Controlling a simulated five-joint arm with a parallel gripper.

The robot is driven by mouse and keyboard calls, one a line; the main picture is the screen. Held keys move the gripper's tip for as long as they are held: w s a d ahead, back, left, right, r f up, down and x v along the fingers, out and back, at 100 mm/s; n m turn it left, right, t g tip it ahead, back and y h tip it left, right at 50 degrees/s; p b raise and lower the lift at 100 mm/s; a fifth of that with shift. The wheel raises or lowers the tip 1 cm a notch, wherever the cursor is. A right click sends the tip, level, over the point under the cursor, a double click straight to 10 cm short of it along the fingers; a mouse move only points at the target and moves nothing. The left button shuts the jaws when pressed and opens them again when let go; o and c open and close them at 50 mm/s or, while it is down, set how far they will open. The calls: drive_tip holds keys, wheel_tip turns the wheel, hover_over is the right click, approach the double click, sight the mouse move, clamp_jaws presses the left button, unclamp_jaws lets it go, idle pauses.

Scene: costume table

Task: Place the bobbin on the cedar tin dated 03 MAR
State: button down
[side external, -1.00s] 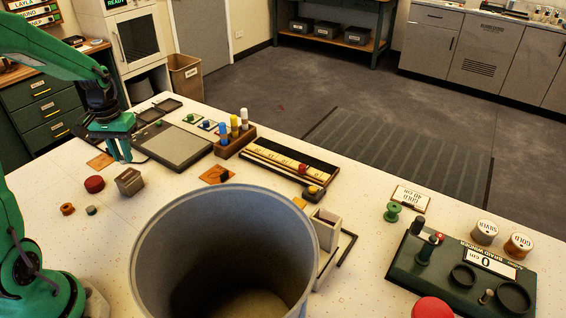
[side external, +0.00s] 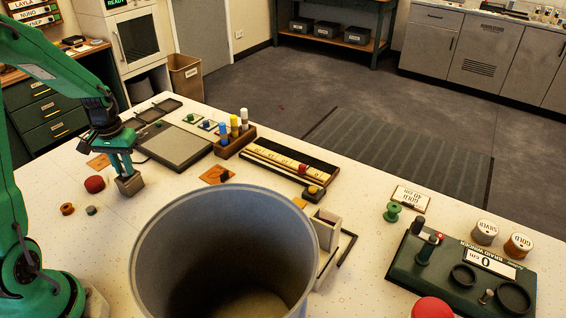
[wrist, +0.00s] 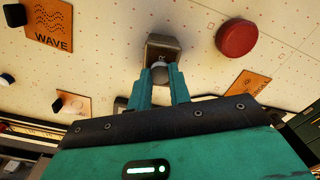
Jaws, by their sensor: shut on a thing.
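My gripper (side external: 124,174) is shut on a small grey-brown block (side external: 130,185) at the left of the white table. In the wrist view the fingers (wrist: 162,76) close around a rounded grey knob, and the block (wrist: 163,46) shows just beyond them. A green spool (side external: 392,211), likely the bobbin, stands on the right of the table, apart from my gripper. A small orange ring-like piece (side external: 67,208) lies at the left. Tins marked silver (side external: 485,231) and gold (side external: 519,245) stand at the far right. I cannot make out any tin dated 03 MAR.
A large grey bin (side external: 150,250) stands in the front middle. A red round piece (side external: 94,184) sits just left of the block. A grey pad (side external: 175,145) and a rack of coloured tubes (side external: 235,143) lie behind. A green winder board (side external: 425,270) is at right.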

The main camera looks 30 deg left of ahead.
drive_tip(key=shift+f, duration=0.15)
drive_tip(key=c, duration=1.3)
unclamp_jaws()
wheel_tip(320, 180, up, 12)
drive_tip(key=shift+r, duration=0.2)
